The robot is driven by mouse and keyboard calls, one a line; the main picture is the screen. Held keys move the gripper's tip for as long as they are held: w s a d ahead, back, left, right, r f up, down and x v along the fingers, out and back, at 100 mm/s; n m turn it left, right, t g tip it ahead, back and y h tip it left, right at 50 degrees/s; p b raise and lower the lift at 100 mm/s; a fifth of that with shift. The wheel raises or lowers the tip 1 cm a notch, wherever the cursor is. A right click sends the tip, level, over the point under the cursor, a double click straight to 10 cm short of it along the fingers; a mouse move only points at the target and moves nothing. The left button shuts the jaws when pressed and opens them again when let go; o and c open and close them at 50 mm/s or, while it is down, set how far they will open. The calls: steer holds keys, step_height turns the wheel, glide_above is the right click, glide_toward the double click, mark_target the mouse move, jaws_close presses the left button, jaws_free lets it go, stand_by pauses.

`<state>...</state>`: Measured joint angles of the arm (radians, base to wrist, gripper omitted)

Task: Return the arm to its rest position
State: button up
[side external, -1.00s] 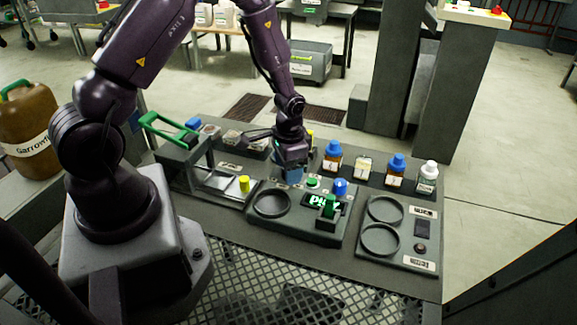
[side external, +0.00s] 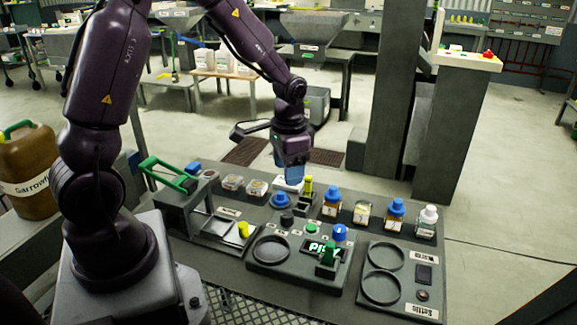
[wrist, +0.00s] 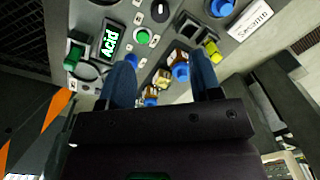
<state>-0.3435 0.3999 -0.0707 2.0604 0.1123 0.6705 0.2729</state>
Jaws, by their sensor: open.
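My gripper (side external: 290,174) hangs above the back of the workbench panel in the side view, pointing down with blue fingers. It is clear of the objects below it. In the wrist view my gripper (wrist: 162,72) shows its two blue fingers spread apart with nothing held between them. The arm is bent at the elbow, reaching out over the bench.
Below are a blue knob (side external: 281,200), a black knob (side external: 287,219) and a green-lit display (side external: 321,247). Blue-capped bottles (side external: 332,202) stand to the right, and a green handle (side external: 165,172) rises to the left. Open air surrounds my gripper.

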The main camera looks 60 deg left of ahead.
steer(key=s+d+r+t, duration=0.2)
steer(key=s+d+r, duration=0.3)
steer(key=s+r, duration=0.2)
steer(key=s+d+r+n+t, duration=0.1)
steer(key=s+d+r+t, duration=0.2)
steer(key=r, duration=0.8)
steer(key=s+d, duration=0.2)
steer(key=s, duration=0.2)
steer(key=shift+s+d+t+h, duration=0.15)
steer(key=shift+d+t+h, duration=0.15)
steer(key=shift+r, duration=0.1)
stand_by(0.5)
